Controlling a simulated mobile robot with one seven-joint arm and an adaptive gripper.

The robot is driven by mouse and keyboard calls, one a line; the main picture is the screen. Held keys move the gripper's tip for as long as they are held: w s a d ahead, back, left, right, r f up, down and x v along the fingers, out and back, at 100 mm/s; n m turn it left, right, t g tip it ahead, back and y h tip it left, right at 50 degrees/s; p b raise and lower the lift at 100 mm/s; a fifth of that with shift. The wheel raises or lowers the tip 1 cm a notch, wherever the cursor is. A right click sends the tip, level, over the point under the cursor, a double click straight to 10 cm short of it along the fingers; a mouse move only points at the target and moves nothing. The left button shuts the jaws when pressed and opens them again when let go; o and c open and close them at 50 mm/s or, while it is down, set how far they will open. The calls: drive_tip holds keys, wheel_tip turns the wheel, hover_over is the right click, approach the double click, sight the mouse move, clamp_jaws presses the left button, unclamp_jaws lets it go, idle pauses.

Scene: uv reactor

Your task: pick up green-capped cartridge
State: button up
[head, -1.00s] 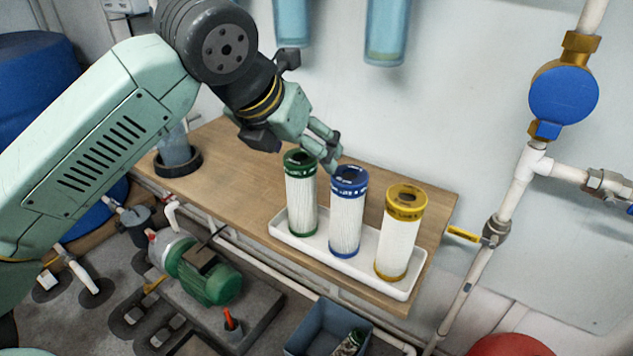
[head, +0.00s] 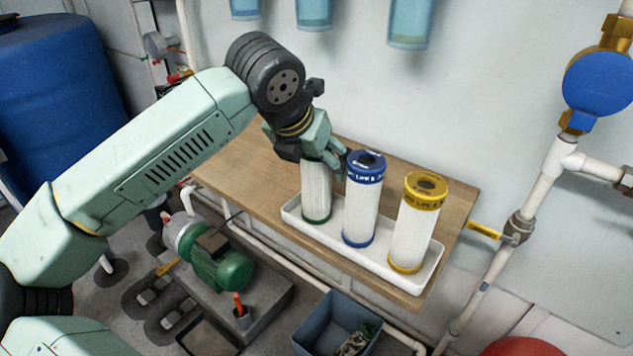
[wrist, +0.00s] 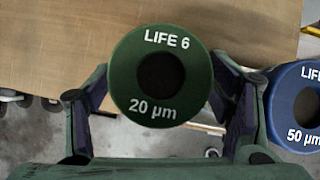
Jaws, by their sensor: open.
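The green-capped cartridge (head: 317,195) stands upright at the left end of the white tray (head: 293,215). Its white pleated body and green bottom ring show in the head view, while its top is hidden behind my gripper. In the wrist view its green cap (wrist: 132,88) reads "LIFE 6" and "20 µm". My gripper (head: 325,160) is at the top of this cartridge, pointing down. In the wrist view the open fingers (wrist: 160,100) stand left and right of the cap, with a gap at the left; I cannot tell whether the right finger touches it.
A blue-capped cartridge (head: 361,205) stands close to the right, near my right finger, and also shows in the wrist view (wrist: 298,105). A yellow-capped cartridge (head: 414,225) stands at the tray's right end. The wooden shelf (head: 245,180) is clear on the left. A wall is behind.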

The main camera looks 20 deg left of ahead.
drive_tip(key=shift+w+f, duration=0.15)
drive_tip(key=shift+f, duration=0.1)
drive_tip(key=shift+c, duration=0.3)
drive_tip(key=c, duration=1.3)
drive_tip(key=shift+o, duration=0.2)
